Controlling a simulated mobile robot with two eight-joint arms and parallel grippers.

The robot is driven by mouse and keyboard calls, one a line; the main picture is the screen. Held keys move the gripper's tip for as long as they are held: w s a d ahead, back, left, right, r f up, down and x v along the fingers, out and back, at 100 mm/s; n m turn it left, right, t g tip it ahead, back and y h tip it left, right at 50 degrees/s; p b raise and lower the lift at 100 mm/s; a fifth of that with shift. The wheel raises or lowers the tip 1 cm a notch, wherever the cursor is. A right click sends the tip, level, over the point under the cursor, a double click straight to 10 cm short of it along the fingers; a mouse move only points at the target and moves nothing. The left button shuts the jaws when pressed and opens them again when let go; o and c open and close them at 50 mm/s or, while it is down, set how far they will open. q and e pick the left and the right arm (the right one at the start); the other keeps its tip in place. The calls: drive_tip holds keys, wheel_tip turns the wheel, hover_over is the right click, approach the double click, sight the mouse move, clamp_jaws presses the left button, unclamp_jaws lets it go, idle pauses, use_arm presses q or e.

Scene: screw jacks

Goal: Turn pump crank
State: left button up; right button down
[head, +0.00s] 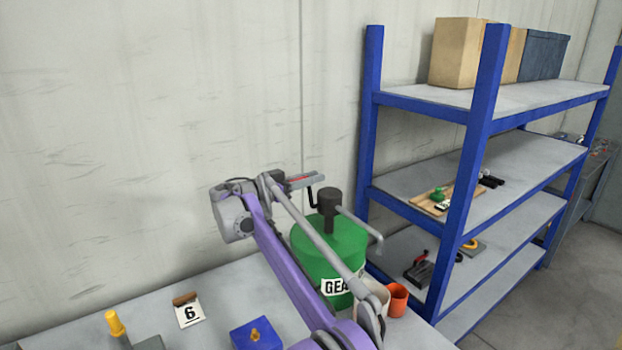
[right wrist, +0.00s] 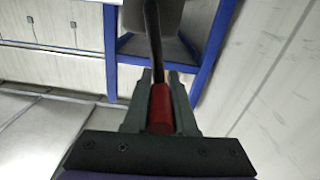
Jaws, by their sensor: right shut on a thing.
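A green drum (head: 322,245) with a partly hidden white label reading "GEA" stands on the table. A dark pump (head: 329,203) sits on its top, with a grey spout (head: 362,230) bending down to the right. The crank has a thin black arm (head: 310,198) and a red handle (right wrist: 160,108). My right gripper (head: 304,181) is beside the pump head, against the wall side. In the right wrist view, its two fingers are closed around the red handle, and the black rod (right wrist: 153,40) runs out beyond them. My left gripper is not in view.
An orange cup (head: 397,299) and a pale container (head: 372,297) stand at the drum's front right. A blue shelf rack (head: 470,150) stands right.

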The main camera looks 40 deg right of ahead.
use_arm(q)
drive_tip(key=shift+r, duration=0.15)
use_arm(e)
drive_tip(key=shift+w, duration=0.1)
idle(0.7)
